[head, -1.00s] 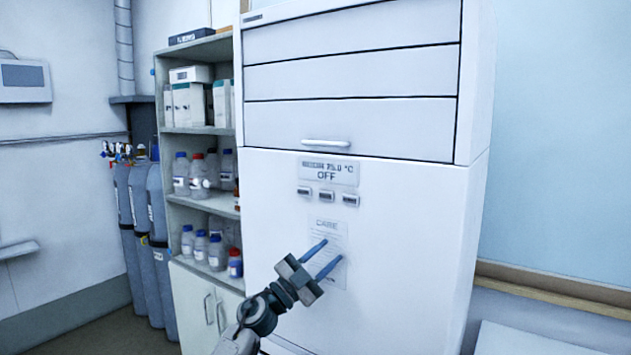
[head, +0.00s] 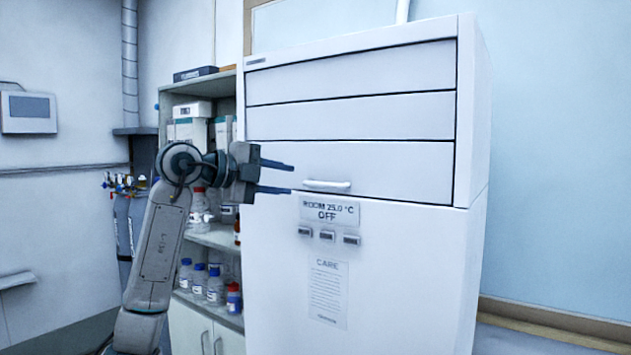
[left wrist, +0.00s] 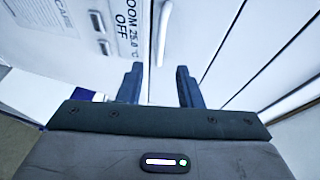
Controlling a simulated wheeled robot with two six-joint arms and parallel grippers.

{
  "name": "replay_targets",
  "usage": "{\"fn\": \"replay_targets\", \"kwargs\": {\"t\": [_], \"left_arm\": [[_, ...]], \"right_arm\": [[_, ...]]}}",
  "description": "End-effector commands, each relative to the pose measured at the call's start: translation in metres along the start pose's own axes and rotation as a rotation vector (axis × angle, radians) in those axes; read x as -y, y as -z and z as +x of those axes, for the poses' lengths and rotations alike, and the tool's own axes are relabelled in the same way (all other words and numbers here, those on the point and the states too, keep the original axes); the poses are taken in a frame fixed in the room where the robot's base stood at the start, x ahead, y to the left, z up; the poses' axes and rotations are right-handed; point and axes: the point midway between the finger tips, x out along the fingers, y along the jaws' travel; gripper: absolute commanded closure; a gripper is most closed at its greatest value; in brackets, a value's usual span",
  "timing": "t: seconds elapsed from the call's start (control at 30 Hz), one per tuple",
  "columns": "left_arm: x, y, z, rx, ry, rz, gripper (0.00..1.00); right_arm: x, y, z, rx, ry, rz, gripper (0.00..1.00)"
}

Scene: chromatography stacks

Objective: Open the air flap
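The white cabinet has three front panels at its top, and the lowest panel (head: 400,168) carries a white bar handle (head: 327,185) on its lower edge. I take this panel as the air flap; it sits flush and shut. My left gripper (head: 292,179) is open and empty, to the left of the handle in the head view, fingers pointing right. In the left wrist view the handle (left wrist: 162,35) lies ahead of the open gripper (left wrist: 159,68), roughly in line with the gap between the fingers, apart from them. My right gripper is not in view.
Below the handle are a display (head: 330,211) reading room 25.0 °C and OFF, several small buttons (head: 327,236) and a care notice (head: 328,292). A shelf (head: 225,238) with bottles and boxes stands left, partly behind my left arm. Gas cylinders (head: 122,225) stand further left.

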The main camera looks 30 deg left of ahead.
Motion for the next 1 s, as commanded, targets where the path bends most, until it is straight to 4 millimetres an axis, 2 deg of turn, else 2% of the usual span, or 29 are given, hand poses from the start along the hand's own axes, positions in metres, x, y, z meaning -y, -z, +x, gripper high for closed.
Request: {"fn": "replay_targets", "kwargs": {"t": [0.1, 0.4, 0.6, 0.87, 1.0], "left_arm": [[0.004, 0.002, 0.025, -0.006, -0.002, -0.004, 0.68], [0.003, 0.002, 0.074, -0.005, 0.000, -0.001, 0.68], [0.001, 0.001, 0.087, -0.003, 0.000, 0.000, 0.68], [0.000, 0.001, 0.088, -0.003, 0.001, 0.001, 0.68], [0.000, 0.001, 0.087, -0.003, 0.001, 0.001, 0.95]], "right_arm": [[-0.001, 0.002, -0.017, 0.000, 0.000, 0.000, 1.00], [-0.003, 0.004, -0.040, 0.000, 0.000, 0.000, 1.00], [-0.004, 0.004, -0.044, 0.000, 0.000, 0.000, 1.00], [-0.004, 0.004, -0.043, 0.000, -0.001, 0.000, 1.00], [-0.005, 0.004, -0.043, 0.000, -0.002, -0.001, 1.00]]}}
